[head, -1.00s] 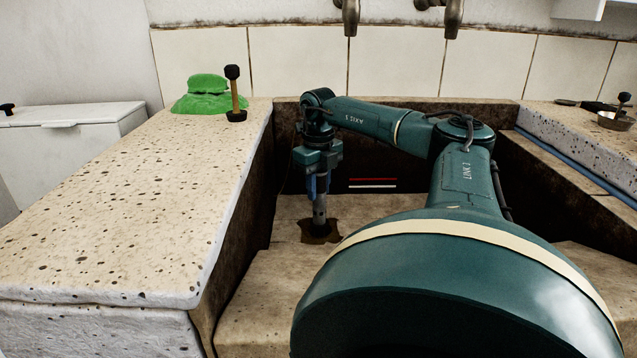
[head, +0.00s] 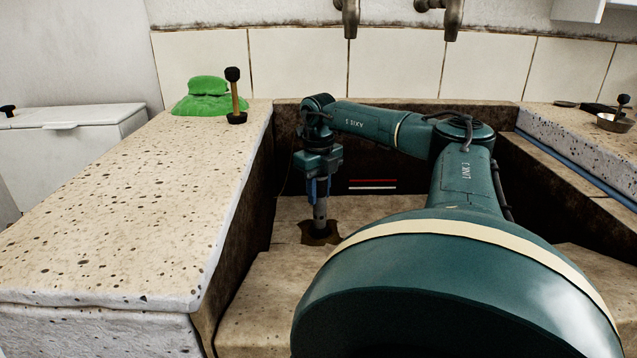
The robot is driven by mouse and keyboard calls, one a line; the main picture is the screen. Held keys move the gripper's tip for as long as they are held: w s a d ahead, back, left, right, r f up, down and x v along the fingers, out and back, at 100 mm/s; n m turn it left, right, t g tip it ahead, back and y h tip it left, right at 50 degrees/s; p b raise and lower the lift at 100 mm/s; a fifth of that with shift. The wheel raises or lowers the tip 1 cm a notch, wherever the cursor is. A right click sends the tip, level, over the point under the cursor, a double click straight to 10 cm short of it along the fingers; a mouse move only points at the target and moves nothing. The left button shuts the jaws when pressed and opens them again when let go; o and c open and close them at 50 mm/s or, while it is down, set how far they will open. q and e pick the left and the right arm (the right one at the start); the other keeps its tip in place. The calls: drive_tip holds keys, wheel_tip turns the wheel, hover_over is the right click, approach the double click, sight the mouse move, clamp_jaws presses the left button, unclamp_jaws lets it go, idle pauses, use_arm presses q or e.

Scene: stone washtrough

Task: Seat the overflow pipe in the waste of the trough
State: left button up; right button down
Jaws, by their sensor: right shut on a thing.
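The stone trough (head: 288,207) has dark inner walls and a pale floor. My right gripper (head: 318,192) points straight down inside it and is shut on the overflow pipe (head: 320,213), a grey upright tube. The pipe's lower end is at the dark brown stained patch around the waste (head: 320,236) in the floor. The waste's opening itself is hidden by the pipe, so I cannot tell how deep the pipe sits in it. My left gripper is not in view.
A metal strainer (head: 613,122) lies on the right ledge. Brass taps (head: 350,18) hang above. My right arm covers much of the trough's right side.

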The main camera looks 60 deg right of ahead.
drive_tip(key=shift+f+b, duration=0.4)
drive_tip(key=shift+f, duration=0.45)
idle(1.0)
drive_tip(key=shift+c, duration=1.2)
unclamp_jaws()
